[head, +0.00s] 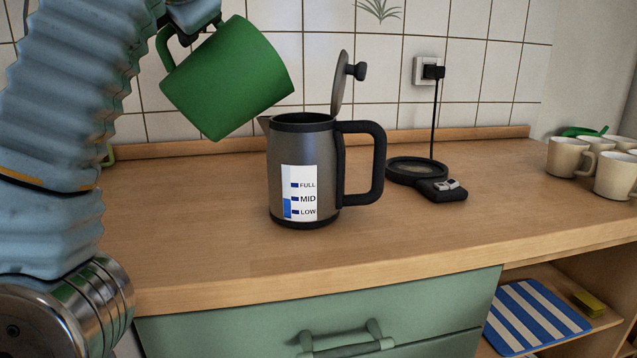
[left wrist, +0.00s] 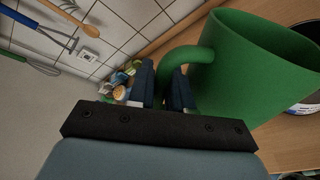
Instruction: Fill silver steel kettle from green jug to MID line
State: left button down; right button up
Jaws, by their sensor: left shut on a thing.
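The silver steel kettle (head: 255,158) stands upright on the counter, its lid (head: 340,85) raised. Its white gauge shows FULL, MID and LOW; the blue bar (head: 287,209) tops out about level with the MID mark. The green jug (head: 230,80) is tilted right, above and left of the kettle, its lower lip near the kettle's opening. No stream is visible. My left gripper (head: 190,28) is shut on the jug's handle; the fingers (left wrist: 163,75) also show around the handle in the left wrist view, beside the green jug (left wrist: 245,70). My right gripper is not in view.
The black kettle base (head: 417,170) with its cord to a wall socket (head: 426,70) is right of the kettle. Cream mugs (head: 568,158) stand at the far right. A striped cloth (head: 530,320) lies on a lower shelf. The counter before the kettle is clear.

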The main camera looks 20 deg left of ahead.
pick_arm(q)
jog(key=shift+s+a+f+n+b, duration=0.3)
jog(key=shift+s+a+f+n, duration=0.1)
jog(key=shift+s+a+r+t, duration=0.1)
jog(key=shift+t, duration=0.2)
jog(key=shift+r, duration=0.1)
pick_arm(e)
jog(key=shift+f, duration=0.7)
pick_arm(q)
jog(key=shift+s+a+f+n+t+h+b, duration=0.2)
jog(key=shift+f+n+b, duration=0.1)
jog(key=shift+n+b, duration=0.25)
jog(key=shift+s+a+f+n+t+h+b, duration=0.15)
jog(key=shift+f+n+t+h+b, duration=0.1)
jog(key=shift+n+b, duration=0.25)
jog(key=shift+s, duration=0.1)
jog(key=shift+r+n, duration=0.2)
jog(key=shift+n, duration=0.05)
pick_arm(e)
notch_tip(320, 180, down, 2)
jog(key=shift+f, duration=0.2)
